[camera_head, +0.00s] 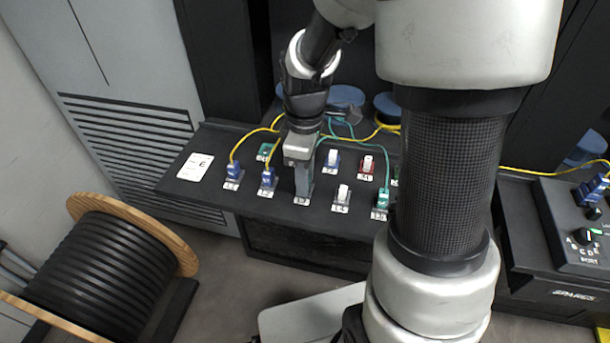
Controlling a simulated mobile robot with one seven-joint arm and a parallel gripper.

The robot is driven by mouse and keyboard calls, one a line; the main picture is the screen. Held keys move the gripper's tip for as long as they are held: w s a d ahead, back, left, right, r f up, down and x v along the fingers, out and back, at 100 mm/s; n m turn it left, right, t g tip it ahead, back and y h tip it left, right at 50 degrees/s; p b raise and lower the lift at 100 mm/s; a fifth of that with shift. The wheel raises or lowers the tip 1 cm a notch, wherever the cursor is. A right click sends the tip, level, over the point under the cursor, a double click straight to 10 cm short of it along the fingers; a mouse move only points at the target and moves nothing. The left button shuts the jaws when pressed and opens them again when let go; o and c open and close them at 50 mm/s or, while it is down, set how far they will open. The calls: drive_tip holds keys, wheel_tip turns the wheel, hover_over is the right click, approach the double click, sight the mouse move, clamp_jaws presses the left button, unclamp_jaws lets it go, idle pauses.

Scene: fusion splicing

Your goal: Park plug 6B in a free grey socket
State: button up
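My gripper (303,190) points straight down at the front row of sockets on the black bench. Its fingers are seen edge-on, so I cannot tell whether they are open or hold something. They hide most of the socket at that place. Two blue plugs (233,170) (267,178) with yellow cables stand upright in sockets left of my gripper. A green plug (382,197) with a teal cable stands at the right end of the front row. A grey socket (342,193) with a white insert is right of my gripper. I cannot read which plug is 6B.
Behind are a green socket (265,151), a blue socket (332,162) and a red socket (367,166). Yellow and teal cables loop close around my gripper. A white card (195,167) lies at left. A control box (580,230) stands at right, a cable drum (100,270) on the floor.

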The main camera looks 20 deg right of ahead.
drive_tip(key=shift+o, duration=1.3)
wheel_tip(320, 180, up, 18)
drive_tip(key=p, duration=0.3)
drive_tip(key=shift+f, duration=0.25)
